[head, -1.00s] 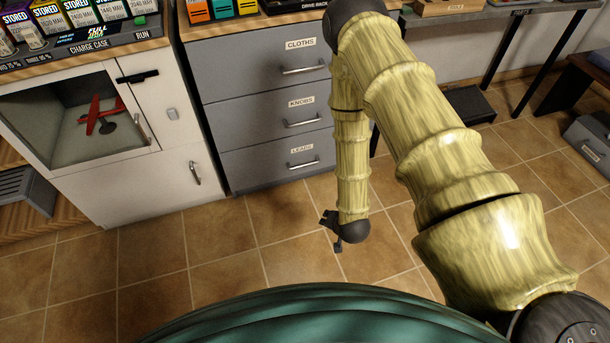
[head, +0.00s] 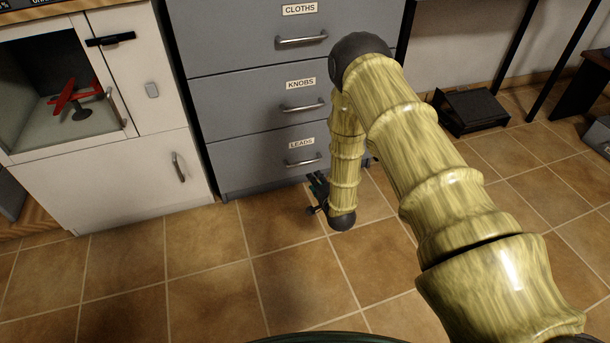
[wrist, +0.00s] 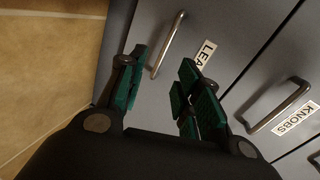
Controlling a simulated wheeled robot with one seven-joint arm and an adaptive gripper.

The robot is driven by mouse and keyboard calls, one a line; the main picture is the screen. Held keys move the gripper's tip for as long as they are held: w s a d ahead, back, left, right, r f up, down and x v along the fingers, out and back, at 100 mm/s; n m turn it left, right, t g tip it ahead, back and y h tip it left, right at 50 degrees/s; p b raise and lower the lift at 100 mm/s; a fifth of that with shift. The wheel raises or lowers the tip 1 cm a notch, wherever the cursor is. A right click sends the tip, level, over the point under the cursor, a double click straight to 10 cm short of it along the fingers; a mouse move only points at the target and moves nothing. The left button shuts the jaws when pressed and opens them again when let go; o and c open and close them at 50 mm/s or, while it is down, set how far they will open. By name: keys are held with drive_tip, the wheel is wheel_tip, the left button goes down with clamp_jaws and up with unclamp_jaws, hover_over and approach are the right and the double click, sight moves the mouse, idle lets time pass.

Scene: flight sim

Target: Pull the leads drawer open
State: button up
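The leads drawer (head: 270,160) is the bottom drawer of the grey cabinet, closed flush, with a metal bar handle (head: 303,161) under its LEADS label (head: 301,143). My gripper (head: 315,193) is low, in front of and just below the right part of this drawer in the head view. In the wrist view my gripper (wrist: 157,92) is open, its green-padded fingers spread apart. The leads handle (wrist: 167,46) shows just beyond the fingertips, nearer the left finger, with no visible contact. The LEADS label (wrist: 206,53) is partly hidden by the right finger.
The knobs drawer (head: 240,105) and cloths drawer (head: 240,45) are closed above. A white cabinet (head: 110,185) with a red model plane (head: 75,97) stands left. A black box (head: 470,110) lies right. Tiled floor (head: 200,270) in front is clear.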

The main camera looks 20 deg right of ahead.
sight(305, 163)
drive_tip(key=shift+m+t, duration=0.7)
drive_tip(key=shift+w+f+b, duration=0.55)
drive_tip(key=shift+w+b, duration=0.8)
drive_tip(key=shift+w, duration=1)
drive_tip(key=shift+w+f+b, duration=0.6)
drive_tip(key=shift+w+b, duration=0.7)
drive_tip(key=shift+w, duration=1.05)
drive_tip(key=shift+w+f+b, duration=0.55)
drive_tip(key=shift+w+b, duration=0.8)
drive_tip(key=shift+w, duration=1)
clamp_jaws()
